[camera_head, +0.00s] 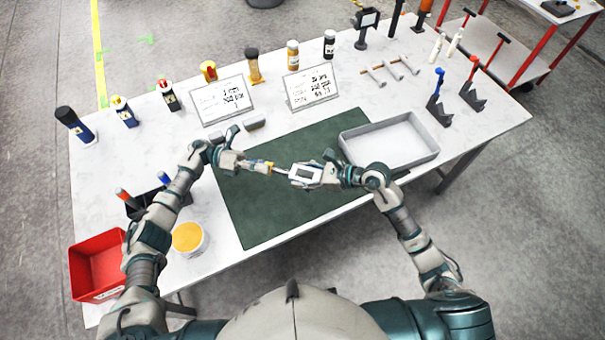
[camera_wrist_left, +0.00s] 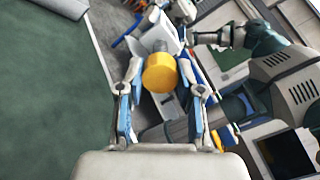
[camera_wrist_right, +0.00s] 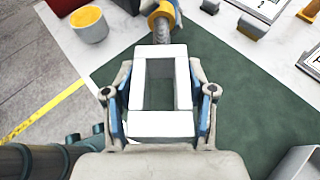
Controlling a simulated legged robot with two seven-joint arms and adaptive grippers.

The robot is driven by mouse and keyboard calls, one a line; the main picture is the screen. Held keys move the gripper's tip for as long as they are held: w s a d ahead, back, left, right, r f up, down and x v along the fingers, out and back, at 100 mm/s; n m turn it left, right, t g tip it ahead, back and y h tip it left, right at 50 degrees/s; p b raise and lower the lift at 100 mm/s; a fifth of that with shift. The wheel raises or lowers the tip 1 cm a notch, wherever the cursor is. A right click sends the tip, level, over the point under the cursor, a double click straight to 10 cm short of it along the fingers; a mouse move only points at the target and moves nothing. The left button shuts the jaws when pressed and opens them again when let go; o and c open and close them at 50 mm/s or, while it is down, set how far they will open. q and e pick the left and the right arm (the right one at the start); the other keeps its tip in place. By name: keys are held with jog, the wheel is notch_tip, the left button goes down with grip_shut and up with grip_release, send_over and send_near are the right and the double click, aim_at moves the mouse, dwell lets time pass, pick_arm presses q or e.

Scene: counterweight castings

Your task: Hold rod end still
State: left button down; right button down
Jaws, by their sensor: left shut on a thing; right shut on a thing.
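A white rectangular frame-shaped rod end (camera_head: 305,175) is held above the green mat (camera_head: 262,215) in the head view. My right gripper (camera_head: 328,175) is shut on it. In the right wrist view the white frame (camera_wrist_right: 163,124) sits between both fingers, its opening facing the camera. A grey threaded rod with a yellow collar (camera_head: 262,167) lies in line with the frame, to its left. My left gripper (camera_head: 243,164) is shut on the yellow part, which shows as a round yellow end (camera_wrist_left: 159,73) in the left wrist view. Whether rod and frame are joined is unclear.
A grey tray (camera_head: 390,150) stands right of the mat. A red bin (camera_head: 98,265) and a yellow-topped tub (camera_head: 188,238) are at the left. Bottles, two sign plates (camera_head: 222,100) and black stands (camera_head: 440,112) line the back and right. The mat's lower part is clear.

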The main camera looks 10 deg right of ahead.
pick_arm(q)
jog(key=c, duration=0.7)
grip_release()
jog(key=shift+f, duration=0.2)
jog(key=shift+c, duration=0.2)
jog(key=shift+r, duration=0.1)
jog(key=shift+v, duration=2.3)
jog(key=shift+c, duration=0.5)
jog(key=a+n, duration=0.1)
jog(key=n, duration=0.7)
jog(key=w+a+n, duration=0.1)
jog(key=n, duration=0.8)
jog(key=a+n, duration=0.1)
jog(key=n, duration=0.8)
jog(key=shift+w+a, duration=0.2)
jog(key=shift+w, duration=0.05)
